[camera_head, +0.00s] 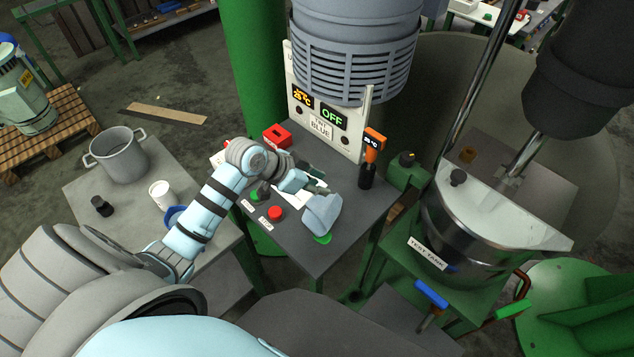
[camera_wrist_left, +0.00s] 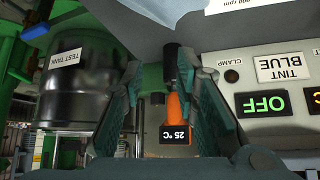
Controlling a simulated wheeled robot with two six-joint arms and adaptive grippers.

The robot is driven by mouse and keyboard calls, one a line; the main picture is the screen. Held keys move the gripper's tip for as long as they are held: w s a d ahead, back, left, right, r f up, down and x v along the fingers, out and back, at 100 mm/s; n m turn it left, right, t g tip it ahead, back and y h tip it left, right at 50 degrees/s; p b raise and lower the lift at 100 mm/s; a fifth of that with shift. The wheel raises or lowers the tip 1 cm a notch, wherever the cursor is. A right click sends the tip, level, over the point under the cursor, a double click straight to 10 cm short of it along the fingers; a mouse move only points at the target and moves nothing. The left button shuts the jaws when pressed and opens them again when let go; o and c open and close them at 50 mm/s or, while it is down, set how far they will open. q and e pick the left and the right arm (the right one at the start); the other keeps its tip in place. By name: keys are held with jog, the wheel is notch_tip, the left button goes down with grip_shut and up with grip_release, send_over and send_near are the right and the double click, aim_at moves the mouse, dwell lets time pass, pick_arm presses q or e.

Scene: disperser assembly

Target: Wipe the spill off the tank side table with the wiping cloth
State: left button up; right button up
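The wiping cloth (camera_head: 322,213), pale blue and bunched into an upright lump, is over the tank side table (camera_head: 295,240). A bright green patch of the spill (camera_head: 323,239) shows at the cloth's lower edge; the cloth hides the rest. My left gripper (camera_head: 318,188) is at the cloth's upper end. In the left wrist view the fingers (camera_wrist_left: 158,62) are partly closed with a gap between them. My right gripper is in neither view.
A red button (camera_head: 275,213) and a green button are on the table's near left. An orange thermometer (camera_head: 372,146) stands at the right beside the control panel (camera_head: 320,122). The test tank (camera_head: 470,225) is further right. A pot (camera_head: 118,155) stands on the left table.

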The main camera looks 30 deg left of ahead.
pick_arm(q)
grip_shut()
jog(key=shift+f, duration=0.1)
